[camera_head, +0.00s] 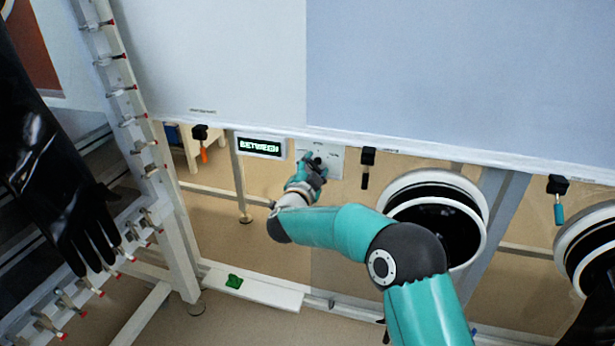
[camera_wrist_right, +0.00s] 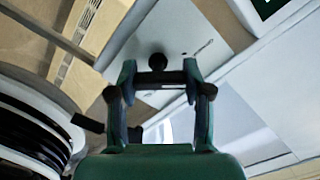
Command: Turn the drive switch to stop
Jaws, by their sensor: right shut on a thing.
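The drive switch is a small black knob (camera_wrist_right: 158,62) on a pale square plate (camera_head: 333,158) under the front edge of the white cabinet. My right gripper (camera_head: 315,166) reaches up to the plate from below. In the right wrist view, the fingers of my right gripper (camera_wrist_right: 158,77) stand on both sides of the knob and are shut on it. The plate also shows behind the fingers in the wrist view (camera_wrist_right: 215,62). Beside the plate, a small display (camera_head: 260,147) reads "BETWEEN". The knob's exact angle is hard to tell. My left gripper is not in view.
Handles hang from the same edge: an orange-tipped one (camera_head: 202,143), a black one (camera_head: 367,166) close right of the plate, and a teal-tipped one (camera_head: 558,197). Round ports (camera_head: 470,185) are at right. A black glove (camera_head: 45,160) and pegged rack (camera_head: 135,120) are at left.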

